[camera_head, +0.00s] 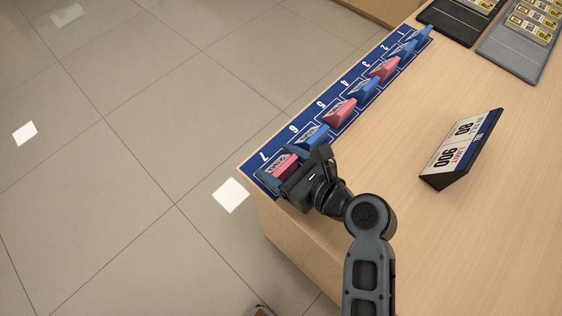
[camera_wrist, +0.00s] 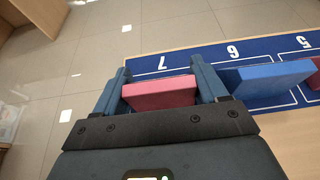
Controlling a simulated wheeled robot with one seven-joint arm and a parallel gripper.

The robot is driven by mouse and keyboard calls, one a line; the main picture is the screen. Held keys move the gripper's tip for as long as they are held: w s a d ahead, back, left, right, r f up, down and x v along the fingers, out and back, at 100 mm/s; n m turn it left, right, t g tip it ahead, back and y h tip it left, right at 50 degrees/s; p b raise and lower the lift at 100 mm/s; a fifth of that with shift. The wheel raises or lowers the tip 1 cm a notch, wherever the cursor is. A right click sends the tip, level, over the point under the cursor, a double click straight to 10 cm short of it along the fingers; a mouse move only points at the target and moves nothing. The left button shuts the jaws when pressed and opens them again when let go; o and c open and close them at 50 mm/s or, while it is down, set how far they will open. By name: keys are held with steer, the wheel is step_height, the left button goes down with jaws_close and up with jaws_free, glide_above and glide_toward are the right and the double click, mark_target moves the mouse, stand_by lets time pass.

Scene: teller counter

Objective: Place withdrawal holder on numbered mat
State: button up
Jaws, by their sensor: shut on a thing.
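The blue numbered mat (camera_head: 252,167) runs along the counter's far left edge, with white numbers and outlined slots. It also shows in the wrist view (camera_wrist: 205,56). My gripper (camera_head: 279,170) is at the slot numbered 7, at the mat's near end. Its fingers are shut on a pink-red holder (camera_wrist: 160,93), which lies between the two fingers in the wrist view. The holder is at slot 7; whether its base touches the mat is hidden. A blue holder (camera_wrist: 268,77) stands beside it at slot 6. Several more blue and pink holders, such as a pink one (camera_head: 340,111), stand in the other slots.
A black-backed sign (camera_head: 459,150) with large numbers stands on the counter at right. Dark trays (camera_head: 514,66) with yellow-marked items lie at the top right. The wooden counter (camera_head: 420,240) is clear between sign and mat. The tiled floor (camera_head: 120,150) drops away beyond the mat's edge.

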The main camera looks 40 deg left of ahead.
steer(key=o, duration=1.1)
steer(key=shift+f, duration=0.1)
steer(key=shift+c, duration=0.2)
steer(key=shift+d+r, duration=0.15)
steer(key=shift+r, duration=0.05)
steer(key=v, duration=1.1)
steer(key=shift+d+r, duration=0.1)
steer(key=shift+d, duration=0.25)
